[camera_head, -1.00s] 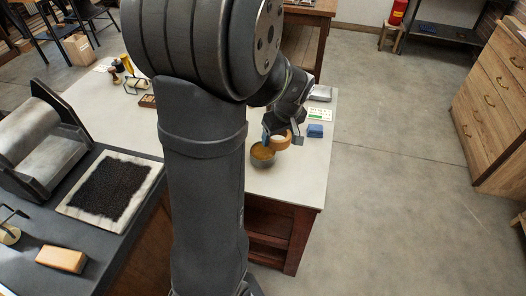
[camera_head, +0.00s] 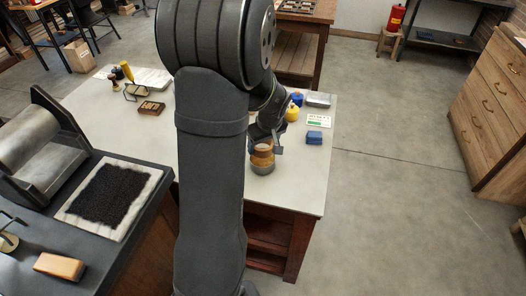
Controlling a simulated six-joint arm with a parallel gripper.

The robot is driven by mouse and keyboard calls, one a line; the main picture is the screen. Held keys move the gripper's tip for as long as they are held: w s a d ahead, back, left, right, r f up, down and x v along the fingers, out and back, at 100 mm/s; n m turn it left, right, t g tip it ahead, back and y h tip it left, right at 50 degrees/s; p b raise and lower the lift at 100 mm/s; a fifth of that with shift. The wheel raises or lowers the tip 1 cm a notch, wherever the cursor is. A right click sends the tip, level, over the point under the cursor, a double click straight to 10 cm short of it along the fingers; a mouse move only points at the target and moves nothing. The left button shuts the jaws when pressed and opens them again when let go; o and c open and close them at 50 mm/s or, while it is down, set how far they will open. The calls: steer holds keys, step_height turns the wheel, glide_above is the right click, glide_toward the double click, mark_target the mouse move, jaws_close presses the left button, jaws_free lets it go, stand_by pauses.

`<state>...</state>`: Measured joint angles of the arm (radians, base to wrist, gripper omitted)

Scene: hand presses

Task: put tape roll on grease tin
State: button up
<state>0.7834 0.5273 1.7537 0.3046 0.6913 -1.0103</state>
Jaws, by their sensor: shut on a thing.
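The grease tin (camera_head: 263,169) is a low grey round tin on the pale table, near its front edge. The orange-tan tape roll (camera_head: 262,157) is right over the tin in the picture and looks to be on or just above its top; I cannot tell whether they touch. My gripper (camera_head: 264,146) points down from above, shut on the tape roll. My arm hides part of the table to the left of it.
A blue block (camera_head: 314,138) lies to the right of my gripper, with a white-green card (camera_head: 318,121) behind it. A yellow pot (camera_head: 292,114) and a blue pot (camera_head: 296,99) stand behind. The table's front right corner is clear.

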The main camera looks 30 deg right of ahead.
mark_target(268, 149)
steer(key=shift+s+x, duration=0.2)
steer(key=shift+x, duration=0.8)
steer(key=shift+s+x, duration=0.2)
steer(key=shift+x, duration=0.8)
steer(key=shift+f, duration=0.2)
steer(key=o, duration=1)
steer(key=shift+f, duration=0.1)
steer(key=shift+c, duration=0.2)
steer(key=v, duration=1.2)
steer(key=shift+r, duration=0.2)
steer(key=shift+f, duration=0.1)
steer(key=x, duration=1.2)
steer(key=shift+r, duration=1.45)
